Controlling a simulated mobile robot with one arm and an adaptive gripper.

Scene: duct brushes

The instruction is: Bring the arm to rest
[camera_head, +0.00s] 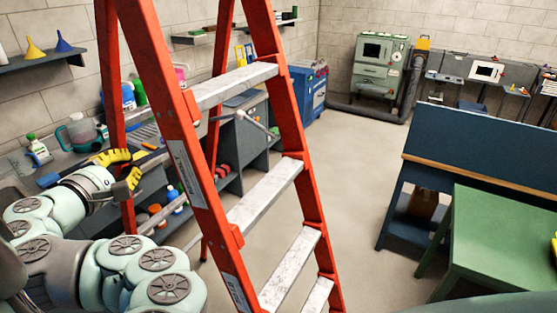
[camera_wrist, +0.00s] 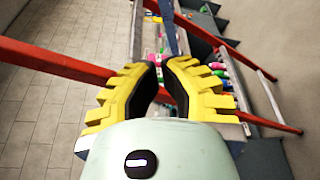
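My gripper (camera_head: 133,166) has two yellow ribbed fingers and is at the left of the head view, in front of the left-hand workbench and beside the ladder. In the wrist view my gripper (camera_wrist: 160,64) shows a gap between its dark inner pads, and nothing is held in it. The fingers are open. My pale green arm reaches in from the lower left of the head view, bent, with the gripper end raised.
A red stepladder (camera_head: 180,130) with grey steps stands close by, just right of my gripper. A cluttered workbench (camera_head: 70,158) runs along the left wall. A green table (camera_head: 500,235) and blue bench (camera_head: 470,140) stand at right. Floor (camera_head: 350,200) between is clear.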

